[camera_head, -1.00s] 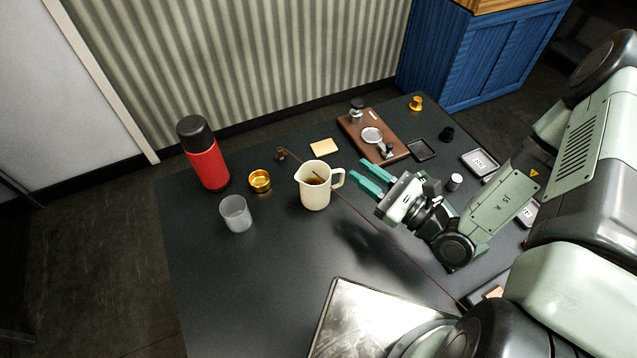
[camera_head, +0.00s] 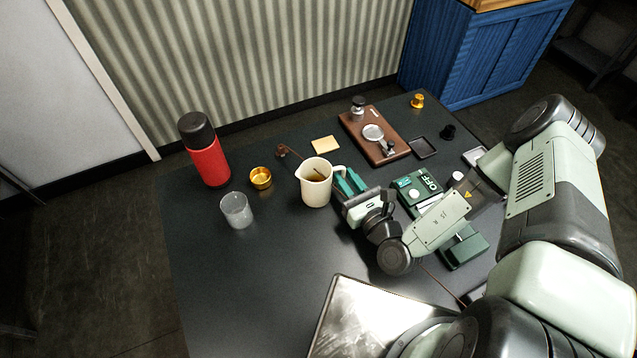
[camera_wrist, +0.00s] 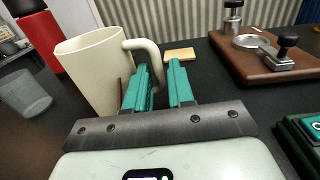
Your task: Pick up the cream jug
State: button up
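The cream jug (camera_head: 315,190) stands upright on the dark table, its handle on the right, with something brown visible inside. In the wrist view the jug (camera_wrist: 95,72) is at left and its handle (camera_wrist: 153,50) curves down just beyond the fingertips. My gripper (camera_head: 347,182) is low beside the handle. Its teal fingers (camera_wrist: 160,68) are apart, with part of the handle showing in the gap between them. I cannot tell whether they touch the handle.
A red flask (camera_head: 208,160), gold cup (camera_head: 260,178) and clear cup (camera_head: 237,211) stand left of the jug. A yellow note (camera_head: 325,144) and wooden board (camera_head: 385,148) lie behind. A green OFF box (camera_head: 420,188) is right of my gripper; a metal tray (camera_head: 365,315) is in front.

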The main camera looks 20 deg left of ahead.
aim_at(339, 169)
jog(key=x, duration=0.3)
jog(key=shift+w+a+r, duration=0.15)
jog(key=shift+w+a, duration=0.1)
grip_shut()
jog(key=shift+r, duration=0.1)
